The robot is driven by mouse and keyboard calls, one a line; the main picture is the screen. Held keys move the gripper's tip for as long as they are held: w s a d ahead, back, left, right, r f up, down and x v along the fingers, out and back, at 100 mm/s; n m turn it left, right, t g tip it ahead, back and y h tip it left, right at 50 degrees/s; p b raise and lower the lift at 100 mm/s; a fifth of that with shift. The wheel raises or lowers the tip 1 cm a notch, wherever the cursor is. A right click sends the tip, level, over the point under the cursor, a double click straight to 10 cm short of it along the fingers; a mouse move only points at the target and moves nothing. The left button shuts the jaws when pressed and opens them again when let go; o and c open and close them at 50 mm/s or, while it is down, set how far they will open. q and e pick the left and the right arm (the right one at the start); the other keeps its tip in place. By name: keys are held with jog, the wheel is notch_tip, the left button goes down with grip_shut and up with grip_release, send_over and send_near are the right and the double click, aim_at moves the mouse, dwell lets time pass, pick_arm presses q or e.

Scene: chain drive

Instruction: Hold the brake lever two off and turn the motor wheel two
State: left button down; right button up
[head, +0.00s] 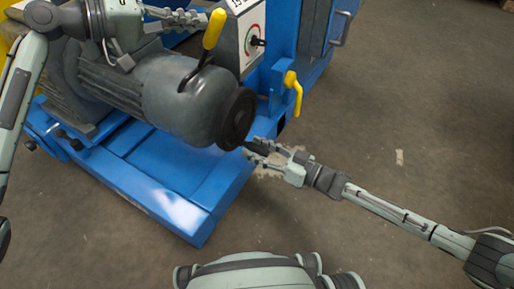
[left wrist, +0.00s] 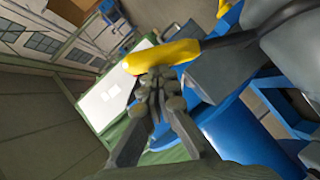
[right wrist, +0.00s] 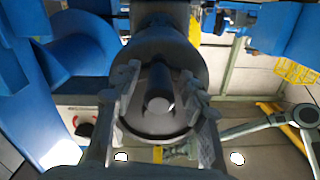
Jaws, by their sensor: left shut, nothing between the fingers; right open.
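The brake lever (head: 213,30) has a yellow grip on a dark rod and rises from the grey motor. My left gripper (head: 203,19) is shut and empty, its fingertips at the yellow grip. In the left wrist view the closed fingertips (left wrist: 157,80) overlap the yellow grip (left wrist: 185,50); whether they press on it I cannot tell. The dark motor wheel (head: 236,120) is on the motor's right end. My right gripper (head: 247,150) is open beside its lower edge. In the right wrist view the wheel's peg (right wrist: 158,90) lies between the open fingers (right wrist: 160,100), with gaps on both sides.
The grey motor (head: 165,95) sits on a blue base (head: 150,180). A panel with a dial (head: 252,38) stands behind the wheel. Another yellow handle (head: 293,90) sticks out from the blue frame right of the wheel. The floor to the right is clear.

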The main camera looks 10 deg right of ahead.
jog(key=v, duration=1.2)
dwell(0.9)
jog(key=shift+n, duration=2.3)
jog(key=x, duration=1.2)
